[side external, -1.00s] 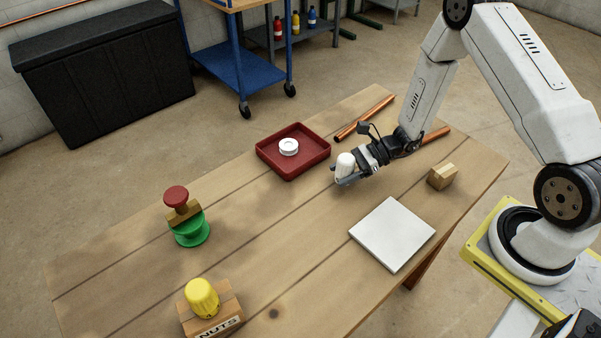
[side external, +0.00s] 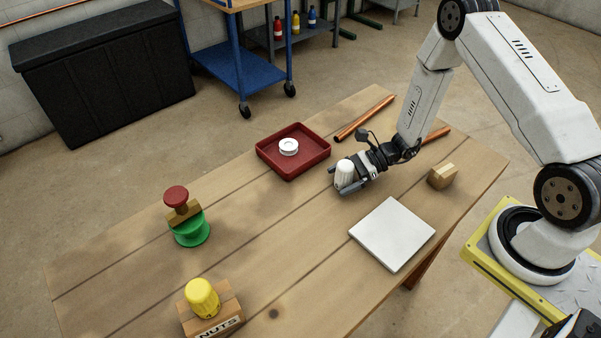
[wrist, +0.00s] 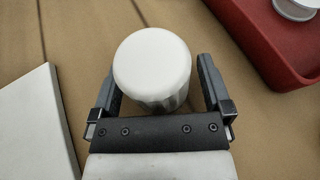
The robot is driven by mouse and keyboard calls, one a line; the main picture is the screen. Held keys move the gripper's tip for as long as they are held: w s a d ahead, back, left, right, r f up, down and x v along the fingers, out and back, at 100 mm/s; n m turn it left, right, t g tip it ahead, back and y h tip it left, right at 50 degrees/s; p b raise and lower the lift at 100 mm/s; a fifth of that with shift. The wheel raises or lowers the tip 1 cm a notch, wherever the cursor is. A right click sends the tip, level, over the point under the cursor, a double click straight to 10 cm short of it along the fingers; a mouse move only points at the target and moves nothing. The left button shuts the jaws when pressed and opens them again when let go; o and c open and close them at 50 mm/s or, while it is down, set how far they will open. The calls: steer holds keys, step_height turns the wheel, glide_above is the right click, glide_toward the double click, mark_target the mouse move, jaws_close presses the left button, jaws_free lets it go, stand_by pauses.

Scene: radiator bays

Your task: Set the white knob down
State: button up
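The white knob (side external: 345,173) stands upright on the wooden table, as far as I can tell, between the red tray and the white square plate. It also shows in the wrist view (wrist: 152,68), its smooth round top towards the camera and its ribbed side below. My gripper (side external: 343,179) is low at the table with one finger on each side of the knob. In the wrist view my gripper (wrist: 157,88) is open, with a clear gap at the right finger and a narrower one at the left. The knob's base is partly hidden.
The red tray (side external: 268,160) holds a white ring (side external: 288,147). A white plate (side external: 392,234), a small wooden block (side external: 442,176) and copper pipes (side external: 365,119) are nearby. A green spool (side external: 191,232) with a red knob and a yellow knob (side external: 202,298) on a box stand farther left.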

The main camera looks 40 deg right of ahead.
steer(key=shift+r, duration=0.15)
steer(key=shift+d, duration=0.2)
steer(key=v, duration=1.1)
steer(key=shift+s+d+r, duration=0.15)
steer(key=shift+s+d, duration=0.05)
steer(key=shift+d, duration=0.05)
steer(key=shift+a, duration=0.1)
steer(key=shift+s+a+r+n, duration=0.1)
steer(key=shift+a+r+n, duration=0.05)
steer(key=shift+n, duration=0.15)
steer(key=s+a+r+n+g+h, duration=0.1)
steer(key=s+a+r+n+h, duration=0.2)
steer(key=r+n+h, duration=0.3)
steer(key=s+a+r+n+g+h, duration=0.1)
steer(key=s+a+r+n+h, duration=0.2)
steer(key=n, duration=1.2)
step_height(320, 180, up, 4)
steer(key=a+h, duration=0.3)
steer(key=shift+s+f+n, duration=0.2)
steer(key=shift+s+n, duration=0.05)
steer(key=shift+n, duration=0.15)
